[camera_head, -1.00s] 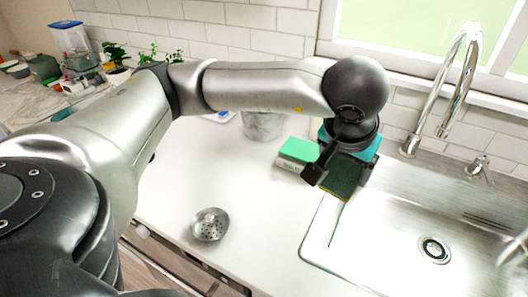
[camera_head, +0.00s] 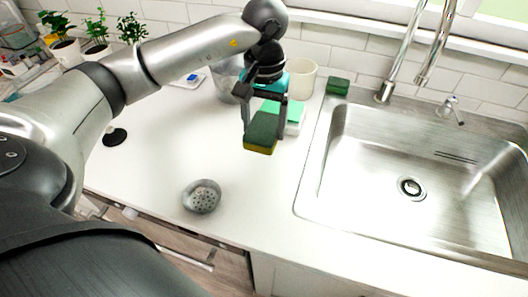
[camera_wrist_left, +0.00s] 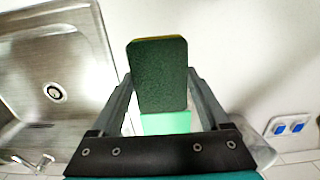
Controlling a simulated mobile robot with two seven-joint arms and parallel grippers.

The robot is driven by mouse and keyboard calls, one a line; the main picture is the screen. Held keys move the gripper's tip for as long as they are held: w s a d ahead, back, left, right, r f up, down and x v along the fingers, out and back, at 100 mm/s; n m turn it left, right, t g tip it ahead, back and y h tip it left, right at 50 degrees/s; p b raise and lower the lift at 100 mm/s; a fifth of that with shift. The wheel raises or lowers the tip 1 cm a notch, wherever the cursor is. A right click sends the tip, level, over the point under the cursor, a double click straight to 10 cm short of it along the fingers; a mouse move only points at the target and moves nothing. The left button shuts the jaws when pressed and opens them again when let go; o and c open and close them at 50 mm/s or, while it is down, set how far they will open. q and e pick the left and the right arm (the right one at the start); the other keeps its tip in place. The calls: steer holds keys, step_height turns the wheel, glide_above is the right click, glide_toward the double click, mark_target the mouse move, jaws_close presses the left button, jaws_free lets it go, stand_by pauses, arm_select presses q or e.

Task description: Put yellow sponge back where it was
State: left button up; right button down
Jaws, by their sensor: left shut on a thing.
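My left gripper (camera_head: 264,126) is shut on a sponge (camera_head: 261,134) with a dark green face and a yellow underside. The sponge is held above the white counter, left of the sink (camera_head: 318,165). In the left wrist view the sponge (camera_wrist_left: 159,72) sits between the two fingers, its dark green face towards the camera and a thin yellow edge at its top. A mint-green and white block (camera_head: 295,114) lies on the counter behind it, partly hidden by the gripper. A dark green sponge (camera_head: 338,86) rests at the sink's back left corner. My right gripper is not in view.
A cream cup (camera_head: 301,78) and a grey metal pot (camera_head: 227,80) stand at the back by the wall. A metal strainer (camera_head: 201,196) lies near the counter's front. The tall faucet (camera_head: 385,90) rises behind the sink. The counter's middle is clear.

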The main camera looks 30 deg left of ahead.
mark_target(264, 126)
arm_select(q)
step_height(264, 126, down, 9)
steer(key=shift+r, duration=0.1)
stand_by(0.3)
steer(key=shift+b, duration=0.4)
steer(key=o, duration=1)
steer(key=shift+o, duration=0.2)
step_height(264, 126, up, 12)
steer(key=shift+w+r+p, duration=0.1)
steer(key=shift+w+p, duration=0.05)
steer(key=shift+p, duration=0.45)
